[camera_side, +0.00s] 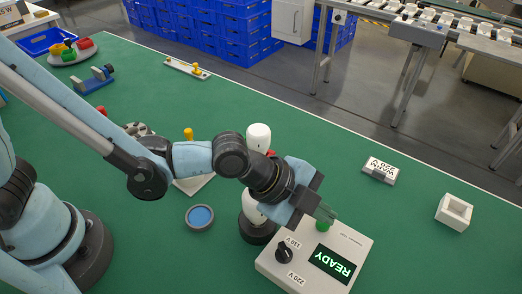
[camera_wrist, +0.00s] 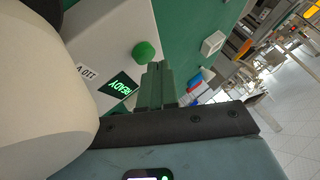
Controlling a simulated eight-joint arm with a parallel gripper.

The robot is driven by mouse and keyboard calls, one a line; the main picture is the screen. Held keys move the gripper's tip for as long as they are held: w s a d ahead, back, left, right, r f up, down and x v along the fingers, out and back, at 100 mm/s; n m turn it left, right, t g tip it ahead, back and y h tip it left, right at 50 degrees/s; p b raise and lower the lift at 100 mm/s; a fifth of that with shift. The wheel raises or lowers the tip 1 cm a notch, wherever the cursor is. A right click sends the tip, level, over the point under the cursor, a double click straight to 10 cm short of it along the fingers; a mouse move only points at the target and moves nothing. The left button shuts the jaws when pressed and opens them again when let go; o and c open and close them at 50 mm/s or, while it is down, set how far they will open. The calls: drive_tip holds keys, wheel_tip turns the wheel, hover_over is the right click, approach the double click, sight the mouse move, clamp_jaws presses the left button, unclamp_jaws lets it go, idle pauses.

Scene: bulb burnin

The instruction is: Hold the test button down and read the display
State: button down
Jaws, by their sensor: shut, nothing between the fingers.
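The white tester box (camera_side: 345,240) stands on the green table at the lower right. Its display (camera_side: 331,263) is lit and reads READY in green; the display also shows in the wrist view (camera_wrist: 119,86). The green test button (camera_side: 322,227) is on the box beside the display and looks raised in the wrist view (camera_wrist: 144,51). My gripper (camera_side: 326,213) is shut and empty, its fingertips just above the button in the side view. In the wrist view the fingertips (camera_wrist: 157,70) appear close to the button but apart from it.
A black knob (camera_side: 284,253) with 110 V and 220 V labels is on the box. A white bulb (camera_side: 254,208) in a dark base stands left of my gripper. A blue-centred round dish (camera_side: 200,216) is left.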

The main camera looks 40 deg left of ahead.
sight(318, 223)
drive_tip(key=shift+f, duration=0.4)
idle(0.5)
idle(1.5)
drive_tip(key=shift+r, duration=0.85)
drive_tip(key=shift+r, duration=2.5)
